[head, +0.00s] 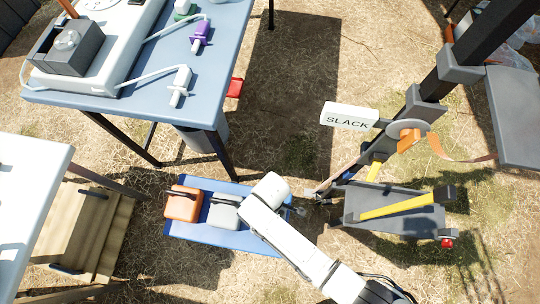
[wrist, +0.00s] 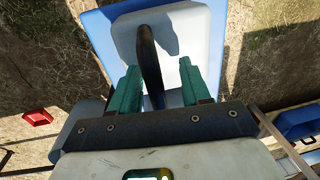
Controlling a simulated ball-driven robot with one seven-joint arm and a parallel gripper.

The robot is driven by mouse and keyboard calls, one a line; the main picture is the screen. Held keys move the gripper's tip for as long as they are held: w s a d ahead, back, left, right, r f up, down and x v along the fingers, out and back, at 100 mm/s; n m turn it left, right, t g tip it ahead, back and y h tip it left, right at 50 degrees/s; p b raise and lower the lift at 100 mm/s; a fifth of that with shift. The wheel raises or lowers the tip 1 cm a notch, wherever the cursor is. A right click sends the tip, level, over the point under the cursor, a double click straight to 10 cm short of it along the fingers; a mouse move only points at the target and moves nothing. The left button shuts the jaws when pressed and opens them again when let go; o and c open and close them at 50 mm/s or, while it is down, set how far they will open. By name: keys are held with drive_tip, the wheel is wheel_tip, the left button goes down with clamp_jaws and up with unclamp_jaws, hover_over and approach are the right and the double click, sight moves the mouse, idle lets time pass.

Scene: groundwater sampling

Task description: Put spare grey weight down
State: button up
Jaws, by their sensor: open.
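In the wrist view, a pale grey weight (wrist: 190,35) with a dark upright handle (wrist: 150,60) stands over a blue surface (wrist: 98,28). My gripper (wrist: 160,68) is open, with one teal finger on each side of the handle and gaps visible between. In the head view, a grey weight (head: 224,212) sits on a blue tray (head: 196,238) on the ground, beside an orange weight (head: 183,204). My white arm crosses the tray's right part and hides my fingers there. I cannot tell whether the weight in the wrist view bears on the tray.
A blue-topped table (head: 212,60) with white and purple devices stands behind the tray. A stand with a SLACK sign (head: 348,117) and a yellow bar (head: 395,206) is close on the right. Wooden steps (head: 85,225) are at left. Dry grass lies between.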

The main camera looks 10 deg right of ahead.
wheel_tip(320, 180, up, 12)
drive_tip(key=w+p, duration=0.1)
drive_tip(key=p, duration=0.2)
drive_tip(key=shift+w+d+f, duration=0.15)
drive_tip(key=shift+d, duration=0.1)
drive_tip(key=s+d+r+m, duration=0.3)
drive_tip(key=d+r+m, duration=0.1)
drive_tip(key=d, duration=0.4)
drive_tip(key=s+d+r+m+t, duration=0.1)
drive_tip(key=s+d+r+m, duration=0.1)
drive_tip(key=d+r+m, duration=0.3)
drive_tip(key=s+d+r+m+t, duration=0.1)
drive_tip(key=s+d+r+m, duration=0.2)
drive_tip(key=d, duration=0.8)
wheel_tip(320, 180, up, 2)
drive_tip(key=shift+s+r+m+h, duration=0.1)
drive_tip(key=shift+s+m+h, duration=0.25)
drive_tip(key=shift+m, duration=0.85)
